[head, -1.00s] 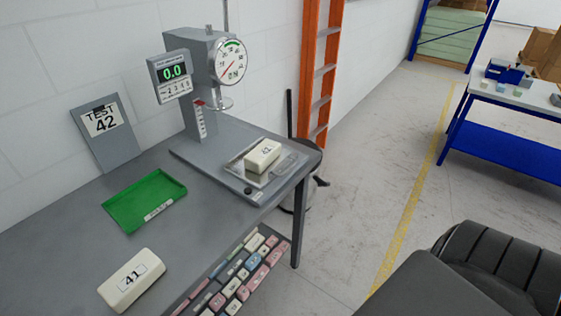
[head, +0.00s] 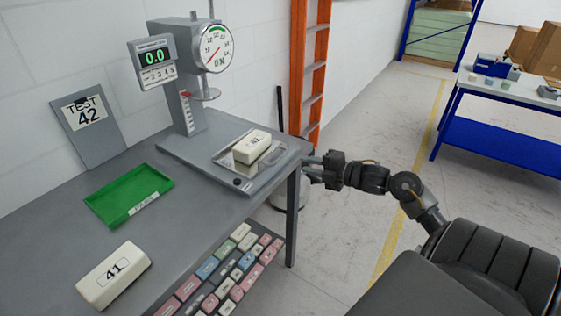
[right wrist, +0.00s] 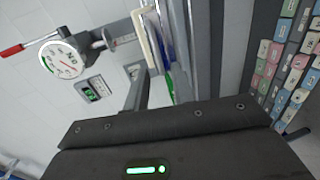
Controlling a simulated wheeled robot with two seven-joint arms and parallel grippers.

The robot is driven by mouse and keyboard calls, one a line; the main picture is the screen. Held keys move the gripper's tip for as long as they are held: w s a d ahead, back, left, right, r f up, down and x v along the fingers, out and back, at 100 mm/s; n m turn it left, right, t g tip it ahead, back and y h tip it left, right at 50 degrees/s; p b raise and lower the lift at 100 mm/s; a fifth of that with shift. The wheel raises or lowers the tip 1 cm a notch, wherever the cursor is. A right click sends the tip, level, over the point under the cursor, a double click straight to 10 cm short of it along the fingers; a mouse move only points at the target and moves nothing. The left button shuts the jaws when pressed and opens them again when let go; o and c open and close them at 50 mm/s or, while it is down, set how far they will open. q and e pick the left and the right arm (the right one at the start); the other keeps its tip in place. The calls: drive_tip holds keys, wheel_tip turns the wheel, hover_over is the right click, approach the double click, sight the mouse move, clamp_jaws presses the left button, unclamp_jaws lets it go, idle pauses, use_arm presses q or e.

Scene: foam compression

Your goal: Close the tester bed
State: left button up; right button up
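The foam tester (head: 188,110) stands at the back of the grey bench, its display reading 0.0. Its bed (head: 240,170), a shiny plate, sits out on the base to the right of the round platen (head: 205,95), not under it. A cream foam block (head: 251,147) with a label lies on the bed; it shows edge-on in the right wrist view (right wrist: 141,38). My right gripper (head: 312,169) is just past the bench's right end, beside the bed. Its fingers look apart, with nothing between them. My left gripper is not in view.
A green tray (head: 128,196) and a block marked 41 (head: 113,275) lie on the bench. A TEST 42 sign (head: 88,130) leans at the wall. Several coloured blocks (head: 222,280) fill a lower rack. An orange ladder (head: 308,75) stands behind the bench's right end.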

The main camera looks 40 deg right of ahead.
sight(281, 156)
drive_tip(key=x, duration=0.3)
drive_tip(key=p+x, duration=0.1)
drive_tip(key=x, duration=0.3)
drive_tip(key=p+x, duration=0.1)
drive_tip(key=x, duration=0.2)
drive_tip(key=shift+w+a+r, duration=0.3)
drive_tip(key=shift+w+a, duration=0.05)
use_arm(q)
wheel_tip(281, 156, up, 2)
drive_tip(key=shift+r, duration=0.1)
use_arm(e)
clamp_jaws()
